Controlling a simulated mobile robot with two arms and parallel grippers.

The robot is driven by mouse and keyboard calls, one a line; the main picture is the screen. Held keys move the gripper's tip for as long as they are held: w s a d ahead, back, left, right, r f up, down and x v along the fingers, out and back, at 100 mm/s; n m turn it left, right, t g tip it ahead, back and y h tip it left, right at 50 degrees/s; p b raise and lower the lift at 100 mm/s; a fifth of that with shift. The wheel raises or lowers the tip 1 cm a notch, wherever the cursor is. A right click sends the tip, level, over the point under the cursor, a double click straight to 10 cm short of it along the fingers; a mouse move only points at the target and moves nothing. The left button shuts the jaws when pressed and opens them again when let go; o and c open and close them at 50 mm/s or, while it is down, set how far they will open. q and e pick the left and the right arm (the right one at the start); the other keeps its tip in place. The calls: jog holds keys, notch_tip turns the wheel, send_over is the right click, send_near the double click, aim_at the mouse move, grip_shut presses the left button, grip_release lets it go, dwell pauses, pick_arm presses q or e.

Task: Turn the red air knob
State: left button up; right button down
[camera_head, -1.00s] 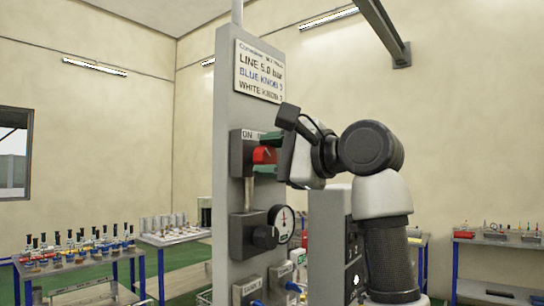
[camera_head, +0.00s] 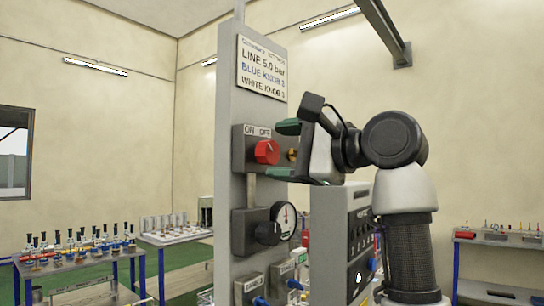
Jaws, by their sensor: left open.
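The red air knob (camera_head: 267,152) sits on a dark grey box (camera_head: 240,150) marked ON and OFF, high on a grey upright panel (camera_head: 228,110). I cannot tell clearly which word the knob points at. My left gripper (camera_head: 284,151) is open, with its green-tipped fingers just right of the knob, one higher and one lower. The fingers look apart from the knob and hold nothing. A small brass part (camera_head: 292,155) shows between the fingers. My right gripper is not in view.
A sign (camera_head: 262,68) tops the panel. A grey box (camera_head: 345,240) stands to the right. Tables with bottles (camera_head: 75,256) are at the left.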

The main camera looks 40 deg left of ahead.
pick_arm(q)
jog(key=d+b, duration=0.1)
jog(key=d, duration=0.6)
jog(key=shift+w+d, duration=0.35)
jog(key=shift+w, duration=0.1)
